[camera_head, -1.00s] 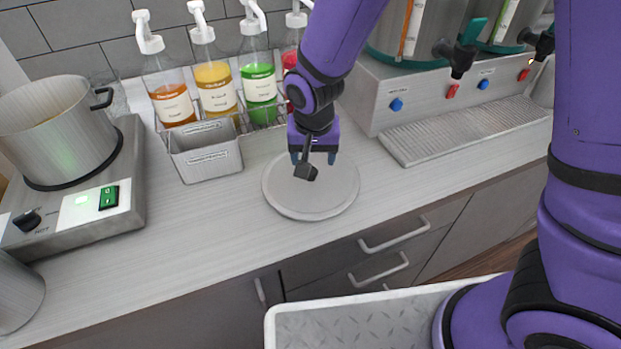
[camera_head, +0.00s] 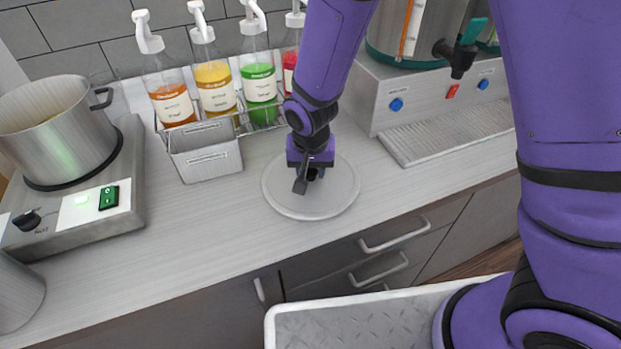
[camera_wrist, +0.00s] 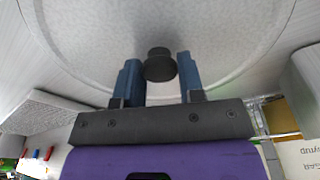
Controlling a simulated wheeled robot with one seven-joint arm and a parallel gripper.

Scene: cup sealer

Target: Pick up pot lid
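The pot lid (camera_head: 335,200) is a round grey disc lying flat on the counter, in front of the syrup bottles. In the wrist view the lid (camera_wrist: 230,40) fills the upper part, with its dark round knob (camera_wrist: 158,66) near the middle. My gripper (camera_head: 309,180) is low over the lid in the head view, where it hides the knob. In the wrist view its blue fingers (camera_wrist: 158,76) stand apart on either side of the knob, with small gaps visible, so it is open and holds nothing.
A steel pot (camera_head: 58,135) stands on a hot plate (camera_head: 125,190) at the left. A small metal bin (camera_head: 207,160) and several pump bottles (camera_head: 216,85) are behind the lid. A dispenser with a drip tray (camera_head: 440,135) is at the right.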

